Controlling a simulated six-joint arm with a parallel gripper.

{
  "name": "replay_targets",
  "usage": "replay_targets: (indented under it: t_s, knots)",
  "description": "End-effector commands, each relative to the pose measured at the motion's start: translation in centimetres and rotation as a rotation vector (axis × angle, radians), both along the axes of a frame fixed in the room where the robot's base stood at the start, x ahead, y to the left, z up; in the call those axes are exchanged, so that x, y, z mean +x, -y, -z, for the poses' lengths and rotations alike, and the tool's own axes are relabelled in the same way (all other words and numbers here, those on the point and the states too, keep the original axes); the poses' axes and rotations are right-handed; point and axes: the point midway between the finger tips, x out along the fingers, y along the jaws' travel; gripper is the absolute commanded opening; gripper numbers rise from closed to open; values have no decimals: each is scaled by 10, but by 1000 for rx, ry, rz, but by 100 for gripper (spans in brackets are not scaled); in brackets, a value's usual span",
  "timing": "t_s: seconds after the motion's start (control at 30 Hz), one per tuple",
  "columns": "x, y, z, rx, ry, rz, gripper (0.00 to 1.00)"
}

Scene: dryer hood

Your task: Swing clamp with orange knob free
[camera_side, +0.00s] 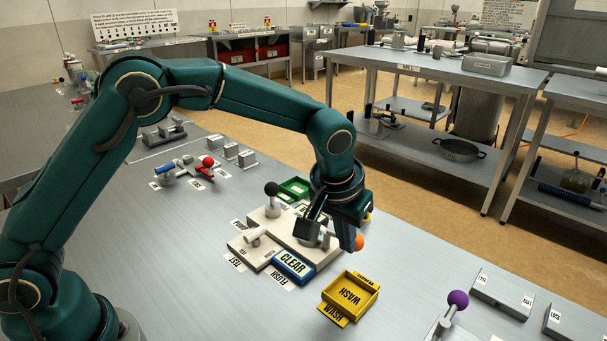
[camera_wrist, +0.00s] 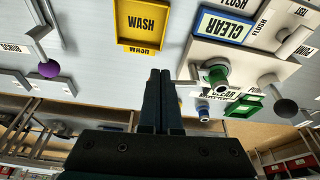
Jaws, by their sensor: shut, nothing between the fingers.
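The orange knob (camera_side: 359,242) shows in the side view just behind my gripper (camera_side: 352,246), partly covered by a finger. Its clamp stands on the pale fixture block (camera_side: 284,229) and is largely hidden by my gripper. In the wrist view my gripper (camera_wrist: 160,72) points up the picture with its two fingers together and nothing between them. A short grey arm (camera_wrist: 187,83) runs from a round green-and-grey fitting (camera_wrist: 214,75) toward the fingers. The knob is not clearly visible there. I cannot tell whether the fingers touch it.
A yellow WASH tray (camera_side: 350,294) and a blue CLEAR tray (camera_side: 293,265) sit close by. A black-knob lever (camera_side: 272,189) and a green tray (camera_side: 294,187) stand behind. A purple-knob lever (camera_side: 457,299) is at right. The bench front is clear.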

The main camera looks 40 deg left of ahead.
Motion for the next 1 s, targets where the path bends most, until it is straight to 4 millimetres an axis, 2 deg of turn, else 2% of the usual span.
replay_targets:
  t_s: [0.27, 0.57, 1.0]
  knots:
    - [9, 3, 0, 1, 2, -140, 0]
    - [26, 4, 1, 0, 2, -410, 0]
    - [49, -4, 1, -1, 1, -402, 0]
